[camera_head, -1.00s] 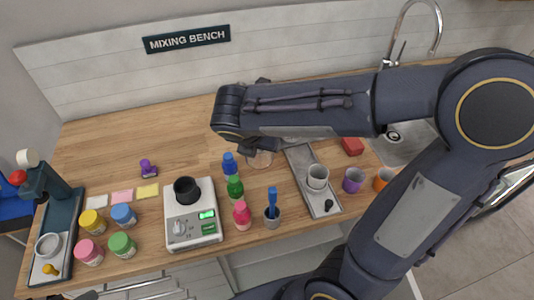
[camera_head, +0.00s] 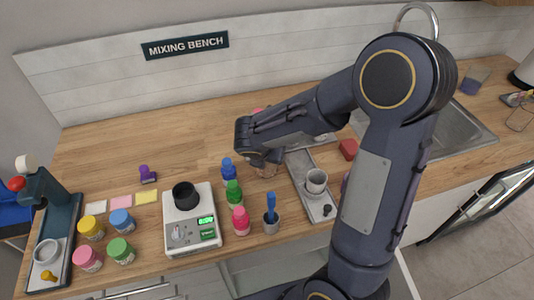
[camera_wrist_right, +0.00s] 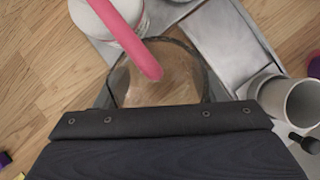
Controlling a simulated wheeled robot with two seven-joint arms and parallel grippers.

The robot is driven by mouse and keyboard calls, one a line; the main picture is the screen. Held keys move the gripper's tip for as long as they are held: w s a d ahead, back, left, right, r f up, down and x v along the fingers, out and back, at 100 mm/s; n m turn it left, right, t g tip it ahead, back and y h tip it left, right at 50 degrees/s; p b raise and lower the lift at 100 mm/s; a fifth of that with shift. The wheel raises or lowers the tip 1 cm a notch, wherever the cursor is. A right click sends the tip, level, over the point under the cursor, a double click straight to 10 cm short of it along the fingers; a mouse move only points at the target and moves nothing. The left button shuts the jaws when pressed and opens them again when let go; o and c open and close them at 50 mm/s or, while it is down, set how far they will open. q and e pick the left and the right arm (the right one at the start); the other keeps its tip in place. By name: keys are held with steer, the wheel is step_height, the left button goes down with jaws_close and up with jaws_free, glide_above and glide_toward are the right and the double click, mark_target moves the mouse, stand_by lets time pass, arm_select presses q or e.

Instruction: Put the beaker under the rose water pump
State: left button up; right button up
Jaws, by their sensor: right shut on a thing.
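The clear glass beaker (camera_wrist_right: 150,85) is held in my right gripper (camera_wrist_right: 157,98), whose jaws are shut on it. In the head view a small part of the beaker (camera_head: 267,171) shows below my right gripper (camera_head: 266,158), near the left edge of the grey tray. The rose water pump has a white body (camera_wrist_right: 110,18) and a long pink spout (camera_wrist_right: 135,40). In the wrist view the spout tip lies over the beaker's opening; the height gap cannot be told. In the head view my arm hides most of the pump; a bit of pink (camera_head: 257,111) shows behind it. My left gripper is out of view.
A red block (camera_head: 348,149) lies to the right.

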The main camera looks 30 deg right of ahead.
steer(key=shift+w+d+f, duration=0.3)
steer(key=shift+w+d, duration=0.1)
steer(key=shift+d, duration=0.05)
steer(key=shift+f, duration=0.3)
steer(key=shift+f+b, duration=0.25)
steer(key=shift+b, duration=0.05)
steer(key=o, duration=1)
steer(key=shift+r, duration=0.1)
